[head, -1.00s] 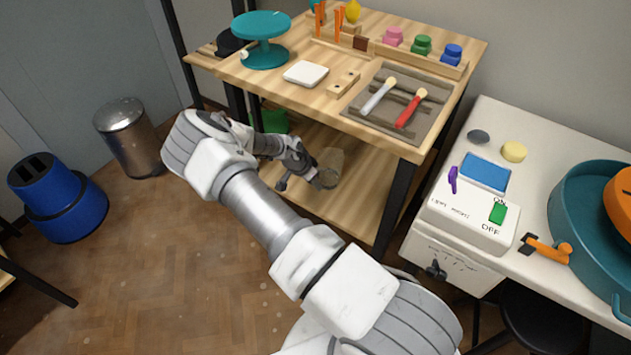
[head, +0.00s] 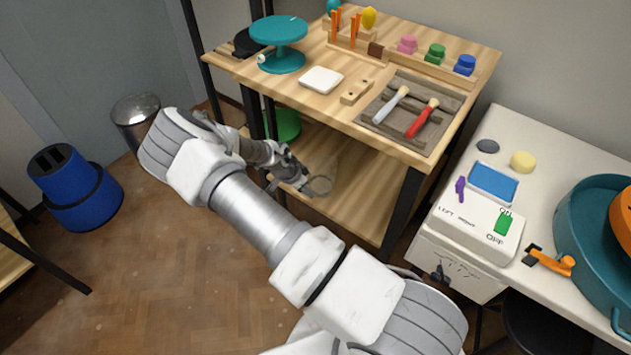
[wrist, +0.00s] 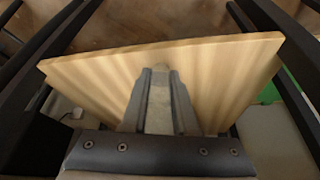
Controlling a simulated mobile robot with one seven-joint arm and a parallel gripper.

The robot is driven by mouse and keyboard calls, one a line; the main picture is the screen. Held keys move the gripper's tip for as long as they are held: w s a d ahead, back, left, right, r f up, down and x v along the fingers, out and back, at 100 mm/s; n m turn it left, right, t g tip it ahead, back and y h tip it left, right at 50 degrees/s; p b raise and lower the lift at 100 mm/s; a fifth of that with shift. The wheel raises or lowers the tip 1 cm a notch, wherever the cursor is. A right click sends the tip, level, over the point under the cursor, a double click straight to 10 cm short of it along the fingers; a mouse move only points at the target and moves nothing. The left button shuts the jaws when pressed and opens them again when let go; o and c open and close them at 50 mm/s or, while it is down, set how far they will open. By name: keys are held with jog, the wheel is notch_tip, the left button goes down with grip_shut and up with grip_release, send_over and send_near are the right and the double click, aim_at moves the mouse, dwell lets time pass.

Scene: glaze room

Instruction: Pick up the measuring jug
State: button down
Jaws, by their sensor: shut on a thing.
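The measuring jug (head: 321,184) is a clear, pale, see-through vessel at the lower shelf of the wooden workbench. It is faint in the head view, with its round end towards the camera, and looks tilted. My gripper (head: 307,187) is at its left side and shut on it. In the wrist view my gripper (wrist: 158,88) shows two grey fingers close together with a pale strip between them. The jug's shape is hard to make out there. I cannot tell whether the jug touches the shelf.
The lower shelf (head: 356,212) has bare wood around the jug, with a green container (head: 287,125) behind. The bench top (head: 300,98) overhangs it, and a black leg (head: 402,214) stands to the right. A white counter (head: 545,150) is further right.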

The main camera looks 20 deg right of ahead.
jog(key=s+a+p, duration=0.1)
jog(key=s+a, duration=0.2)
jog(key=a, duration=0.6)
jog(key=shift+s+a+p, duration=0.2)
jog(key=shift+a+p, duration=0.15)
jog(key=shift+a, duration=0.05)
jog(key=shift+a, duration=0.1)
